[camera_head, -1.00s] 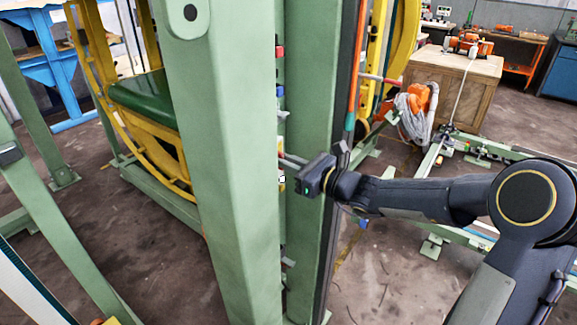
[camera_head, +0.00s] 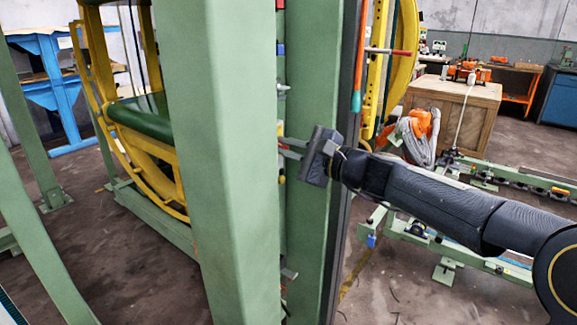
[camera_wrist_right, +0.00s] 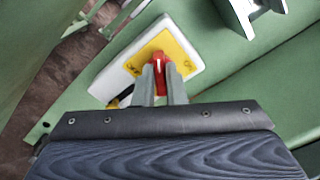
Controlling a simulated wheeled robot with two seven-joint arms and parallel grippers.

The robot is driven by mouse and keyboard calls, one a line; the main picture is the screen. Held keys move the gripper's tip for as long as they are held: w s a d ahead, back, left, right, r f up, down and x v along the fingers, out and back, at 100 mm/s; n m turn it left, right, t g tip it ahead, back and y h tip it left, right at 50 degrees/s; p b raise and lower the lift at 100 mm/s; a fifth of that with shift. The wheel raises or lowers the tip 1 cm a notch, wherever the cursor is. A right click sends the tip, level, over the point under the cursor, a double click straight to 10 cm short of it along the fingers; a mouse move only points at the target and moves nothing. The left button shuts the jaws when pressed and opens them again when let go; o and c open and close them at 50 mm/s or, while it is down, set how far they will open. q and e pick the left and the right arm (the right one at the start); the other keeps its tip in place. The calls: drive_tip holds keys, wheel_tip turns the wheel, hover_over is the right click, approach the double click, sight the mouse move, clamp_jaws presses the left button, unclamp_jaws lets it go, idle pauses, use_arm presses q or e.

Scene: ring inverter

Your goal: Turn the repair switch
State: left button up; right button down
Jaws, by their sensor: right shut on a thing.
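The repair switch (camera_wrist_right: 161,66) is a red knob with a white mark on a yellow plate (camera_wrist_right: 181,50), on a pale box fixed to green steel. It shows in the right wrist view, upper middle. My right gripper (camera_wrist_right: 160,80) has its two grey fingers closed around the sides of the red knob. In the head view my right gripper (camera_head: 287,147) reaches in from the right between the green posts. The switch itself is hidden there behind the front green post. My left gripper is not in view.
A wide green post (camera_head: 222,150) stands just left of my right gripper, and another green post (camera_head: 313,90) stands behind it. A metal bracket (camera_wrist_right: 252,10) juts out near the top of the wrist view. A wooden crate (camera_head: 455,110) stands farther back right.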

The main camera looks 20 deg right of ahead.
drive_tip(key=shift+f+n+b, duration=0.15)
drive_tip(key=shift+n+b, duration=1.6)
drive_tip(key=shift+b, duration=0.05)
drive_tip(key=shift+f+n+b, duration=0.1)
drive_tip(key=shift+n+b, duration=1.65)
drive_tip(key=shift+b, duration=0.05)
drive_tip(key=c, duration=1.5)
unclamp_jaws()
drive_tip(key=shift+s, duration=0.1)
drive_tip(key=shift+b+v, duration=0.3)
drive_tip(key=shift+v, duration=3.55)
